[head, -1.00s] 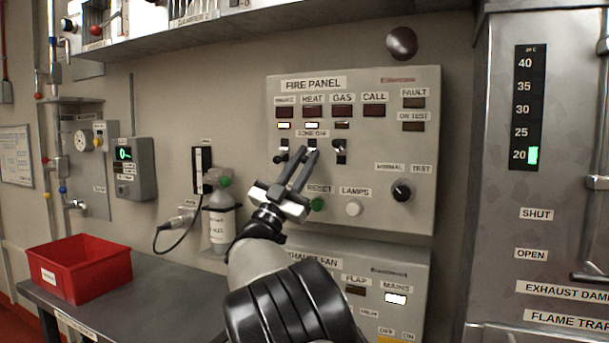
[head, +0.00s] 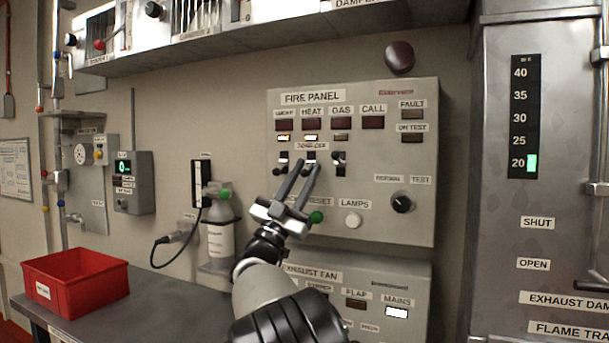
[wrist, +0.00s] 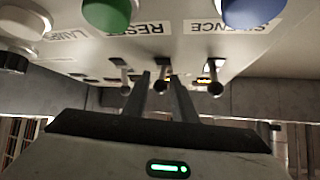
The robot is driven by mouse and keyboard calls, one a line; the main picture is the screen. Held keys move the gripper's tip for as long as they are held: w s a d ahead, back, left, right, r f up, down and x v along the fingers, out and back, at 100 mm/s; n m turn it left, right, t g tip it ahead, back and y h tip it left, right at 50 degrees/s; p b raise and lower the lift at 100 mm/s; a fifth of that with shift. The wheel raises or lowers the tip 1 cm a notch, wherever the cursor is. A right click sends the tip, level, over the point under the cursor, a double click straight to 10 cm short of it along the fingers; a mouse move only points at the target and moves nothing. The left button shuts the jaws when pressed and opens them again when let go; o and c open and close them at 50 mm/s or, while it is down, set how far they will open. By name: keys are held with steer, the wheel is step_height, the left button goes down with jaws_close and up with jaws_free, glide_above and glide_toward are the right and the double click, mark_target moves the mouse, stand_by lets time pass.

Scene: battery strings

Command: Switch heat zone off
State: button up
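The fire panel (head: 365,215) is on the wall, with smoke, heat and gas columns. The heat zone-off switch (head: 311,156) is the middle of three small toggles; my fingertips partly cover it, so its lever position is unclear. The small lamp (head: 311,138) above it is lit. My gripper (head: 311,166) is at the lower part of this switch, fingers slightly apart. In the wrist view, which shows the panel upside down, the heat toggle (wrist: 161,82) appears between the finger lines of my gripper (wrist: 161,80); contact cannot be told.
The smoke toggle (head: 282,161) and gas toggle (head: 340,162) stand close on either side. The smoke lamp is lit, the gas lamp dim. Below are a green reset button (head: 316,217) and a white lamps button (head: 353,220). A shelf (head: 270,32) overhangs above; a red bin (head: 77,285) is left.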

steer(key=v, duration=1.7)
steer(key=shift+f, duration=0.15)
steer(key=shift+a, duration=0.1)
